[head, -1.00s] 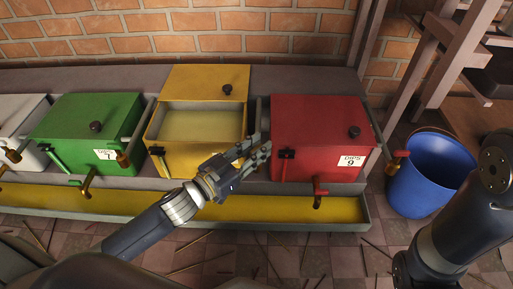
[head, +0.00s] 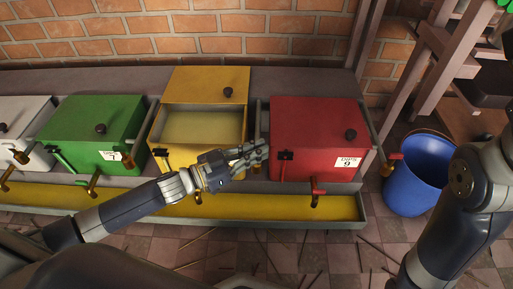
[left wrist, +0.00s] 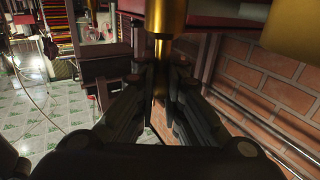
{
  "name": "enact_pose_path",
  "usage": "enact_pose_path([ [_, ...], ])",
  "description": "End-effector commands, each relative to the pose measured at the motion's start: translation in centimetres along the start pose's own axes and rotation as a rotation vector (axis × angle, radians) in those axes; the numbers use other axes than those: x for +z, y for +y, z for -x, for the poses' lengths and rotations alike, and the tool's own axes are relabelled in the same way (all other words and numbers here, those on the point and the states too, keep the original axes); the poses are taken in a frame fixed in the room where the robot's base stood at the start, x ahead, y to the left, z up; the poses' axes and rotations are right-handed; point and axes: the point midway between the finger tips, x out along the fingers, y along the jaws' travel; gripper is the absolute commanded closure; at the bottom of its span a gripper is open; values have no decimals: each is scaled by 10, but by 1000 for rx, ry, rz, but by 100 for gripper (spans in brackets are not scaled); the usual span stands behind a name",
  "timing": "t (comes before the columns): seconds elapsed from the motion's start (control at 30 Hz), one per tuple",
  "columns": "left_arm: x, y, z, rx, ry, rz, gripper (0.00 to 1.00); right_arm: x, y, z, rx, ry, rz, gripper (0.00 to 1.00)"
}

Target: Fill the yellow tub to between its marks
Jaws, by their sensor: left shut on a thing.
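The yellow tub (head: 182,158) stands between the green and red tubs, its lid (head: 205,84) raised at the back. A flat pale yellow surface (head: 203,126) shows inside; I cannot make out any marks or its exact level. My left gripper (head: 262,152) is at the tub's front right, in the gap beside the red tub. In the left wrist view the fingers (left wrist: 160,98) are shut on a thin brass stem (left wrist: 161,75) below a thicker brass cylinder (left wrist: 163,14). The fingers hide this fitting in the head view. My right gripper is out of view.
The closed red tub (head: 318,135) and green tub (head: 88,130) have levers and brass taps on their fronts and sides. A yellow-bottomed trough (head: 285,206) runs below. A blue bucket (head: 415,188) stands at right. Thin sticks litter the tiled floor.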

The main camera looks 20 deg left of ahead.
Motion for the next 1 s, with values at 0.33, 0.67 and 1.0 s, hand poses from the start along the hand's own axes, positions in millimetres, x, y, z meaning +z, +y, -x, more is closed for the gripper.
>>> enact_pose_path([
  [0.33, 0, 2, 0, 2, 1, 2, 70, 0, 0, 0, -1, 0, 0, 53],
  [0.67, 0, 0, 1, -1, 0, 1, 70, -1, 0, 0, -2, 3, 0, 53],
  [1.0, 2, 1, 37, -1, -4, 3, 70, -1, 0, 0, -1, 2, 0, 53],
])
